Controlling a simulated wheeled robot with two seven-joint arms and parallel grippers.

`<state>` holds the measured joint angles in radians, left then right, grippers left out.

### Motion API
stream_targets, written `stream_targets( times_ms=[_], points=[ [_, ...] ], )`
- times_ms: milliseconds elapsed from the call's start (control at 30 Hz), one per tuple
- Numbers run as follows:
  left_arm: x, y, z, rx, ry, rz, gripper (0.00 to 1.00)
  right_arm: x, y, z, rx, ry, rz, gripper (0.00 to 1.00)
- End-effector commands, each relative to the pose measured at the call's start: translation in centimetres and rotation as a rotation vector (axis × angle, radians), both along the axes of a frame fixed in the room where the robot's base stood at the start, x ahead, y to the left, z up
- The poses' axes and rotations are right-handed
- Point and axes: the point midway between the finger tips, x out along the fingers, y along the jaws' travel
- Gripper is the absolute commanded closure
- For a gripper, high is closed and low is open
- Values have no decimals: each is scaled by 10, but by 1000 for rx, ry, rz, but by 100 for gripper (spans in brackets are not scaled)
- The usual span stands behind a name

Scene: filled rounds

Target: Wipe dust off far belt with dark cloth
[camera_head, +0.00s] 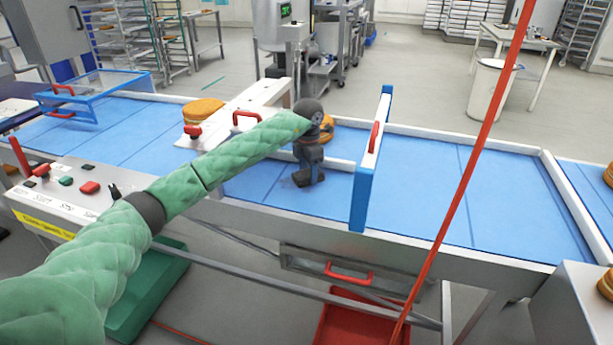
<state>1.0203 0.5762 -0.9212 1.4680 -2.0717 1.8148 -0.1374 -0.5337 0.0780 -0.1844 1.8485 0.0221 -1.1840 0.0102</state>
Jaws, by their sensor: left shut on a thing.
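My left arm reaches in green padding from the lower left over the blue belt (260,182). My left gripper (306,180) points down at the belt between the white crossbar housing and the blue-framed gate. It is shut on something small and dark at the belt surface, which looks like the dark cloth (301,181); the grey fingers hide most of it. A white rail lies just behind the gripper, and more blue belt (425,160) extends right of the gate. I cannot make out dust on the belt. My right gripper is not in view.
The blue gate (362,205) with a red handle stands upright close right of my gripper. A white housing (252,100) with a red handle spans the belt behind my forearm. A red cord (462,190) crosses the right side.

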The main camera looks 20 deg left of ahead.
Motion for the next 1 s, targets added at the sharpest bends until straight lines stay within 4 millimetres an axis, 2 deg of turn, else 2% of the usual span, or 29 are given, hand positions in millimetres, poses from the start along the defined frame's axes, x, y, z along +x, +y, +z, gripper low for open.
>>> stream_targets(
  times_ms=[233,567,1000],
  points=[
    [2,4,-1,1,1,1,64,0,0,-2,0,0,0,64],
    [3,24,2,1,0,5,64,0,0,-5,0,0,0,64],
    [-26,25,0,1,1,5,64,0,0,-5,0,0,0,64]
  ],
)
